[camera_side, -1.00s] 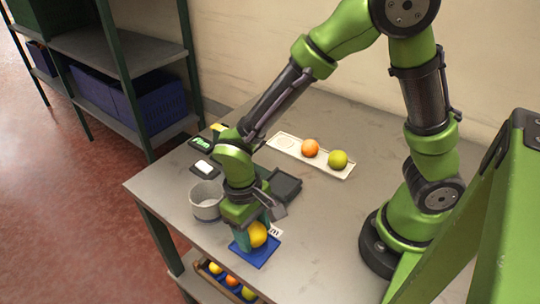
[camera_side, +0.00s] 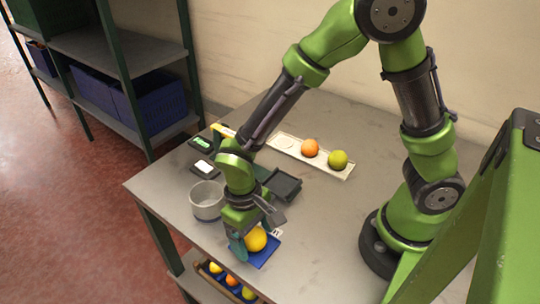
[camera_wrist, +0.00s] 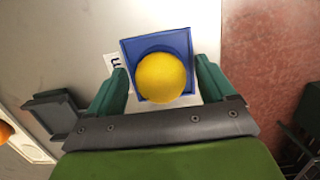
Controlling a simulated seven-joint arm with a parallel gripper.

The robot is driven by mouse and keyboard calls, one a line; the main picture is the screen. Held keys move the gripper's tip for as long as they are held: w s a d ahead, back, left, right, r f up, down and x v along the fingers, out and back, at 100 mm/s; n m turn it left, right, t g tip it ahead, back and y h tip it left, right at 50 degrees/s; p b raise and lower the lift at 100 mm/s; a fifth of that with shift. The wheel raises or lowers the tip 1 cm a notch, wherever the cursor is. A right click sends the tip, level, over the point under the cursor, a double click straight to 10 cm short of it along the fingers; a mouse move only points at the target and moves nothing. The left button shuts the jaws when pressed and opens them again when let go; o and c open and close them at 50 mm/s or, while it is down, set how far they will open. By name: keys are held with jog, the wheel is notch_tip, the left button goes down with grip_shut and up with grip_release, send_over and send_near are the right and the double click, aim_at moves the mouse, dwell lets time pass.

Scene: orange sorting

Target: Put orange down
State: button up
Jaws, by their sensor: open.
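A yellow-orange fruit (camera_side: 256,239) rests on a blue square tray (camera_side: 264,256) near the table's front edge. In the wrist view the fruit (camera_wrist: 161,77) sits inside the raised rim of the blue tray (camera_wrist: 187,40). My gripper (camera_side: 249,243) is low over the tray, open, with one finger on each side of the fruit. In the wrist view both teal fingertips (camera_wrist: 162,82) stand apart from the fruit, with gaps showing. In the side view a finger hides part of the fruit and tray.
A white tray (camera_side: 325,165) at the back holds an orange ball (camera_side: 310,148) and a green ball (camera_side: 338,159). A grey round bowl (camera_side: 207,200) stands left of my gripper. A dark open box (camera_side: 284,186) and small display devices (camera_side: 203,168) are behind. Several fruits lie in a crate below the table.

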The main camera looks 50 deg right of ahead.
notch_tip(320, 180, up, 12)
jog(key=w, duration=0.2)
jog(key=s+d+r+m+t+y, duration=0.2)
jog(key=s+d+r+m+t, duration=0.2)
jog(key=d+r+t, duration=0.5)
jog(key=d+r, duration=0.2)
jog(key=d, duration=0.3)
jog(key=shift+s+d, duration=0.15)
jog(key=shift+s, duration=0.05)
